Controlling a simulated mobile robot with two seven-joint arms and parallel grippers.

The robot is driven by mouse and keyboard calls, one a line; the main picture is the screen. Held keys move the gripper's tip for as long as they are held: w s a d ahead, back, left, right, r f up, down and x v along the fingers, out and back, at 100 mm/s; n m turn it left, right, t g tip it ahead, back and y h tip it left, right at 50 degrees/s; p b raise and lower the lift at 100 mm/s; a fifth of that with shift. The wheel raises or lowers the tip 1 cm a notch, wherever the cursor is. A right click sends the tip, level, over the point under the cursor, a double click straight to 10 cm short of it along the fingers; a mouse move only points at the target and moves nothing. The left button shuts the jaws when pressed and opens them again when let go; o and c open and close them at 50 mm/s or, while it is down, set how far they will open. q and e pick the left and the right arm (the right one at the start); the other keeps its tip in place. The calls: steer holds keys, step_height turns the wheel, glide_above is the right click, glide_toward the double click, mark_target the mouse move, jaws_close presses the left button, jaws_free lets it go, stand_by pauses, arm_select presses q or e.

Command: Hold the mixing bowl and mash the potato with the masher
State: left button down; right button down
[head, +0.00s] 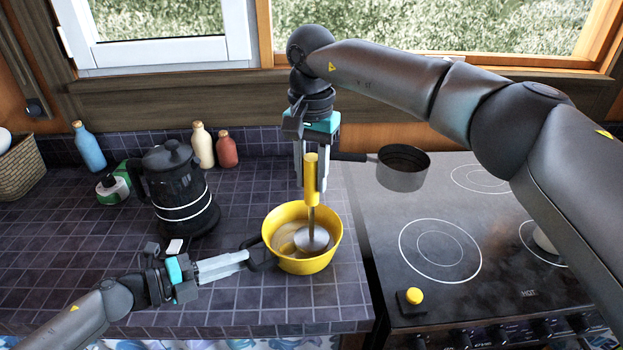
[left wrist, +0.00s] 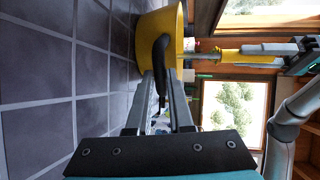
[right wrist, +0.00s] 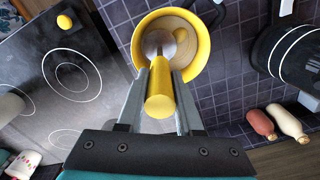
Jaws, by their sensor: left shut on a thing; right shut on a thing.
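The yellow mixing bowl (head: 301,265) stands upright on the tiled counter, left of the stove. My left gripper (head: 250,258) is shut on the bowl's dark handle (left wrist: 161,62) at its left side. My right gripper (head: 311,180) is above the bowl, shut on the yellow handle of the masher (head: 312,178). The masher is upright, its round metal head (head: 311,239) down inside the bowl. In the right wrist view the masher handle (right wrist: 160,100) sits between the fingers. Beside the head a yellowish potato shape (right wrist: 187,38) shows in the bowl; the masher partly hides the inside.
A black kettle (head: 178,185) stands on the counter at left, with a blue bottle (head: 88,148) and other bottles behind. A dark saucepan (head: 403,172) sits on the stove (head: 470,215) at right. The counter (head: 260,305) in front of the bowl is clear.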

mark_target(312, 194)
steer(key=shift+f, duration=0.1)
steer(key=shift+f, duration=2)
steer(key=shift+r, duration=2.15)
steer(key=shift+r, duration=4.75)
arm_select(q)
steer(key=c, duration=0.7)
jaws_free()
steer(key=shift+c, duration=0.2)
